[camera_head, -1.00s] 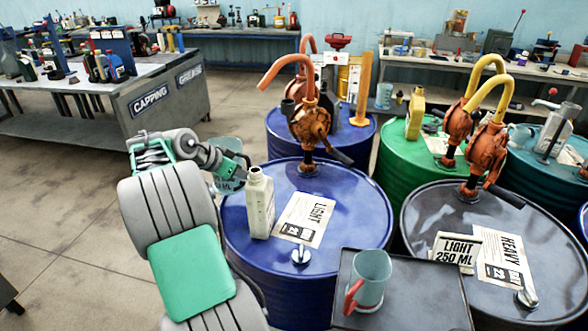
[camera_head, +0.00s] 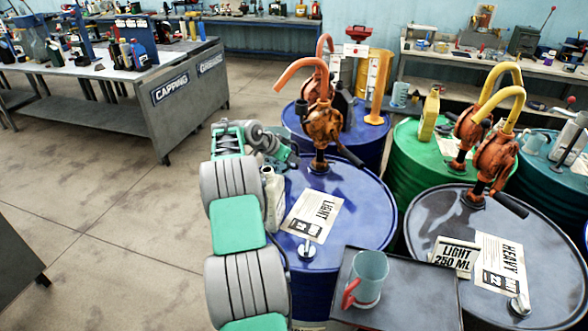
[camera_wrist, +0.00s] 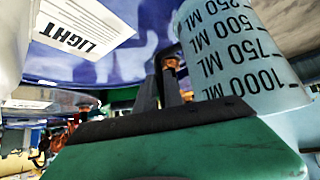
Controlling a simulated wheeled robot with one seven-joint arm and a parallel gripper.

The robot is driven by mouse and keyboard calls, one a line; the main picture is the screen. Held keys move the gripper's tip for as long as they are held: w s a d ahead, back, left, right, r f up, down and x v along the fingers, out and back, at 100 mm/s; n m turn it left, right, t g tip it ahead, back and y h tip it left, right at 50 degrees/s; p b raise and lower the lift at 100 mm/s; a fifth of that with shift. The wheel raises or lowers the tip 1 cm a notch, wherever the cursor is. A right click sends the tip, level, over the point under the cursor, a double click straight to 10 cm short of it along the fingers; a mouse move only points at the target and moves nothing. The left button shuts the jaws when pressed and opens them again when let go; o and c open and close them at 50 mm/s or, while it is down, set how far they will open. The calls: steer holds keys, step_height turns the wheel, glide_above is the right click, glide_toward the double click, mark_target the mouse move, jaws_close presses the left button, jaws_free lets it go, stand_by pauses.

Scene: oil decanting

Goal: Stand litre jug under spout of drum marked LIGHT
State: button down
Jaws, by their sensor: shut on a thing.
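The blue drum marked LIGHT (camera_head: 345,215) carries an orange pump (camera_head: 322,125), whose curved spout (camera_head: 297,70) opens to the left. My gripper (camera_head: 288,152) is at the drum's far left side, below and near the spout end, mostly hidden by my arm. In the wrist view my gripper (camera_wrist: 168,88) is shut on the pale blue litre jug (camera_wrist: 235,50), marked up to 1000 ML. The wrist picture is inverted, and the jug looks roughly upright. I cannot tell whether it touches the drum.
A white bottle (camera_head: 273,195) stands on the drum's left side, partly behind my arm. A red-handled mug (camera_head: 369,278) stands on a dark stand (camera_head: 420,305) in front. The HEAVY drum (camera_head: 440,215) is at the right. Another blue drum (camera_head: 370,150) stands behind.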

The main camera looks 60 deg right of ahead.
mark_target(297, 170)
steer(key=f, duration=0.1)
steer(key=f+b, duration=0.1)
steer(key=f, duration=0.1)
steer(key=f+b, duration=0.1)
steer(key=shift+s+d+f, duration=0.25)
steer(key=shift+s, duration=0.15)
steer(key=shift+w+r, duration=0.1)
steer(key=shift+f, duration=0.2)
steer(key=c, duration=1.5)
jaws_free()
steer(key=shift+a, duration=0.1)
steer(key=shift+o, duration=0.2)
steer(key=shift+r, duration=0.1)
